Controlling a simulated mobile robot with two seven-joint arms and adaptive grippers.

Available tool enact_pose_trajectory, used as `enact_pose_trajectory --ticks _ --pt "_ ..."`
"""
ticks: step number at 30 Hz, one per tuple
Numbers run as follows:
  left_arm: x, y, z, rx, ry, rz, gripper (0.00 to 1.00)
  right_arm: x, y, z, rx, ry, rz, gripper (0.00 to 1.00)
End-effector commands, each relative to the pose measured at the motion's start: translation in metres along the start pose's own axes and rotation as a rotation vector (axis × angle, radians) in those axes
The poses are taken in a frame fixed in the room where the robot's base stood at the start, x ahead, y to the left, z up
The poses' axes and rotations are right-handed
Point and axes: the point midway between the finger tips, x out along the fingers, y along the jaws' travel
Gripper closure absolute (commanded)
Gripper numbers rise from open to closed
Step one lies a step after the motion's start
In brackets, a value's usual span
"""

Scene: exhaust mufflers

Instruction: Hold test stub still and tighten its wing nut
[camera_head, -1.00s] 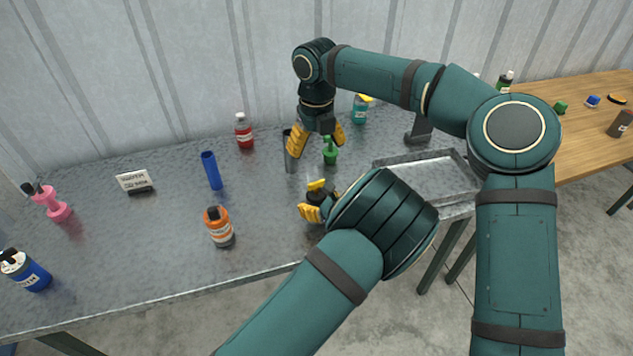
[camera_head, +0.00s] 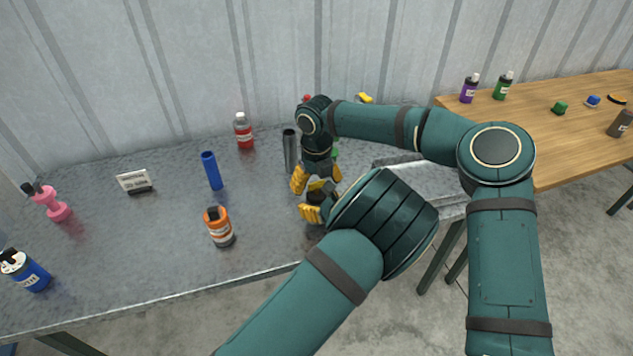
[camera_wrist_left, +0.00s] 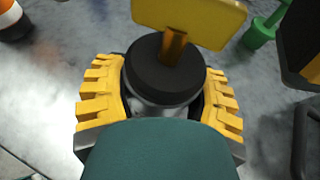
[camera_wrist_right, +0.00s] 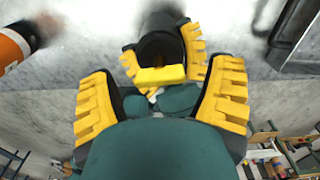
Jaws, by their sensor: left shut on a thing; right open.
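The test stub (camera_wrist_left: 163,92) is a short metal cylinder with a black top and a yellow wing nut (camera_wrist_left: 190,15) standing above it. My left gripper (camera_head: 313,212) is shut around the stub's body, one ridged yellow finger on each side in the left wrist view. In the head view the wing nut (camera_head: 318,185) shows just above the left fingers, and my forearm hides most of the stub. My right gripper (camera_head: 316,176) is open and empty, pointing down close above the nut. In the right wrist view the nut (camera_wrist_right: 160,75) lies ahead between its spread fingers, apart from both.
A dark grey tube (camera_head: 290,150) stands close behind the right gripper, with a green piece (camera_head: 336,153) partly hidden beside it. A metal tray (camera_head: 440,180) lies right.

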Motion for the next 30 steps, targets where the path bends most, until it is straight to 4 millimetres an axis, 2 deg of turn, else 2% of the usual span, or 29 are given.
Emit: enact_pose_trajectory --ticks 3,4,8,9,10,22,30 --pt "0.0 -0.0001 0.0004 0.0 -0.001 0.0 0.81 -0.0001 -0.0001 -0.0001 0.0 0.0 0.0 0.2" --pt "0.0 -0.0001 0.0004 0.0 -0.001 0.0 0.81 -0.0001 -0.0001 -0.0001 0.0 0.0 0.0 0.27" --pt "0.0 -0.0001 0.0004 0.0 -0.001 0.0 0.81 -0.0002 -0.0001 -0.0001 0.0 0.001 0.0 0.72" --pt "0.0 -0.0001 0.0004 0.0 -0.001 0.0 0.81 -0.0002 -0.0001 -0.0001 0.0 0.001 0.0 0.86" --pt "0.0 -0.0001 0.0004 0.0 -0.001 0.0 0.81 -0.0002 -0.0001 -0.0001 0.0 0.001 0.0 0.9" --pt "0.0 0.0 0.0005 -0.001 -0.001 0.0 0.81 -0.0001 -0.0001 -0.0001 0.032 0.001 -0.001 0.91" --pt "0.0 0.0 0.0006 -0.001 -0.001 0.0 0.81 -0.0002 -0.0003 -0.0002 0.186 0.002 -0.005 0.91"
